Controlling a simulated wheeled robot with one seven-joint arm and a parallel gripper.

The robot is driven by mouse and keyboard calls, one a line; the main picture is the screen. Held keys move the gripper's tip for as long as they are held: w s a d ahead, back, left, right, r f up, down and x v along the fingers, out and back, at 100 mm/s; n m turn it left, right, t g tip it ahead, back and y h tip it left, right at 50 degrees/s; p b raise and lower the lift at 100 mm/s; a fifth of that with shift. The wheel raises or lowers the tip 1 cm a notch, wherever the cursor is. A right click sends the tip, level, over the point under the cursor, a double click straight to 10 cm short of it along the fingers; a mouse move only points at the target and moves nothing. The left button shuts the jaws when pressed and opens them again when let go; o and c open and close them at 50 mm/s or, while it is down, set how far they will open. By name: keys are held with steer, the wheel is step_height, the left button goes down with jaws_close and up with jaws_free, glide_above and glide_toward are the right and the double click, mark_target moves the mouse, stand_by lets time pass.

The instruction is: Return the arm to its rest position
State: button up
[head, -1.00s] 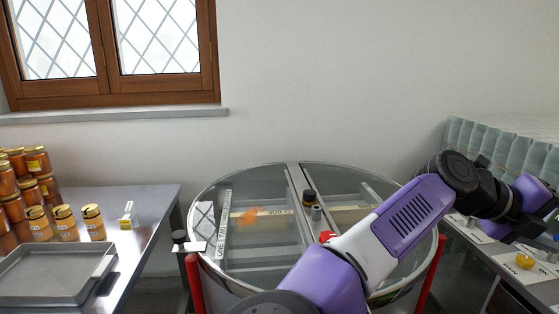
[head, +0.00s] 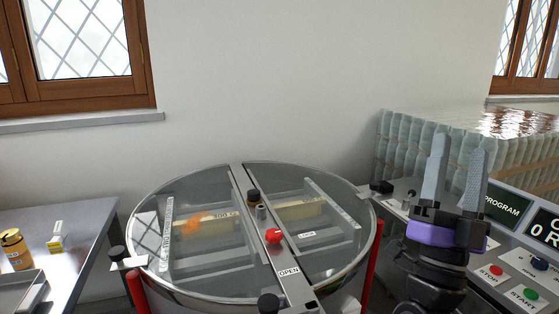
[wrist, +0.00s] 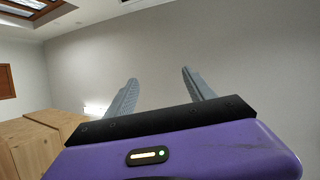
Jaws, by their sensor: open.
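My gripper (head: 456,172) is at the right in the head view, with its two grey fingers pointing up and apart, empty. Its purple body sits below the fingers, in front of the control panel and the stacked jars. In the wrist view my gripper (wrist: 158,92) shows both fingers apart against a bare wall, with nothing between them.
A round tank (head: 160,285) with a clear lid stands at the centre, with a red knob (head: 273,236) on its crossbar. A control panel (head: 505,208) is at the right. A metal table (head: 85,222) with a jar (head: 15,250) is at the left. Wooden boxes (wrist: 35,150) show in the wrist view.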

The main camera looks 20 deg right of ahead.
steer(key=s+a+f+n+t+y, duration=0.1)
steer(key=s+a+f+n+y, duration=0.1)
steer(key=a+f+n+y, duration=0.35)
steer(key=s+a+f+n+y, duration=0.2)
steer(key=a+f+n+y, duration=0.1)
steer(key=f+n+y, duration=0.55)
steer(key=s+a+f+n+t+y, duration=0.1)
steer(key=s+a+f+n+y, duration=0.3)
steer(key=f+y, duration=0.45)
steer(key=s+a+f+g, duration=0.3)
steer(key=s+f, duration=0.4)
steer(key=s, duration=0.3)
steer(key=s+a+f+g, duration=0.3)
steer(key=s+f+g, duration=0.1)
steer(key=s+f, duration=0.4)
steer(key=shift+s+a+g, duration=0.15)
steer(key=shift+s+g, duration=0.25)
steer(key=shift+s, duration=0.45)
